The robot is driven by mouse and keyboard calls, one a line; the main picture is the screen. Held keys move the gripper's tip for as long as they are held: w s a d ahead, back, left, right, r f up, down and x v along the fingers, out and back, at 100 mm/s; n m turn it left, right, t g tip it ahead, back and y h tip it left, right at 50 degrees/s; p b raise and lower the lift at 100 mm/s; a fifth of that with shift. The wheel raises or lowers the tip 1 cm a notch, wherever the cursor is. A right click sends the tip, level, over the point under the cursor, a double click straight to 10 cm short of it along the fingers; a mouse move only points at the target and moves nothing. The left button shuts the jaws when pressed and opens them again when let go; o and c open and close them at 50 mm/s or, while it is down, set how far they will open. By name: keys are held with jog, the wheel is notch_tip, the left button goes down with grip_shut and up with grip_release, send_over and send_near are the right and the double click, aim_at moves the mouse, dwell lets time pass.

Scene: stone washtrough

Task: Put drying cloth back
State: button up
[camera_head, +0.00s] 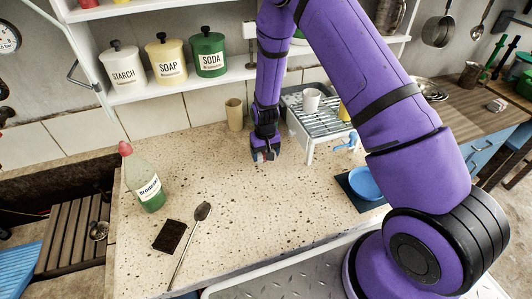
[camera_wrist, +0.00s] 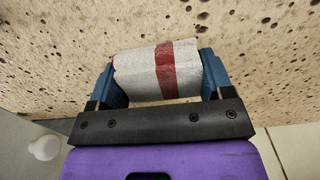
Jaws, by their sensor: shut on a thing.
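The drying cloth (camera_wrist: 150,72) is a white roll or folded bundle with a red stripe, seen in the wrist view. My gripper (camera_wrist: 158,80) is shut on it, with one blue finger at each end of the cloth. In the head view my gripper (camera_head: 265,153) points down over the speckled worktop, near its back middle. The cloth is hard to make out there, hidden by the gripper. I cannot tell whether the cloth touches the worktop.
A beige cup (camera_head: 235,114) stands just behind my gripper. A metal rack (camera_head: 320,122) with a white cup (camera_head: 311,100) is to the right. A blue bowl (camera_head: 367,183) is at right. The worktop's middle is clear.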

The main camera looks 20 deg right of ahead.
jog(key=shift+f, duration=0.2)
jog(key=o, duration=1.1)
jog(key=shift+r, duration=0.1)
notch_tip(320, 180, up, 12)
jog(key=shift+r, duration=0.25)
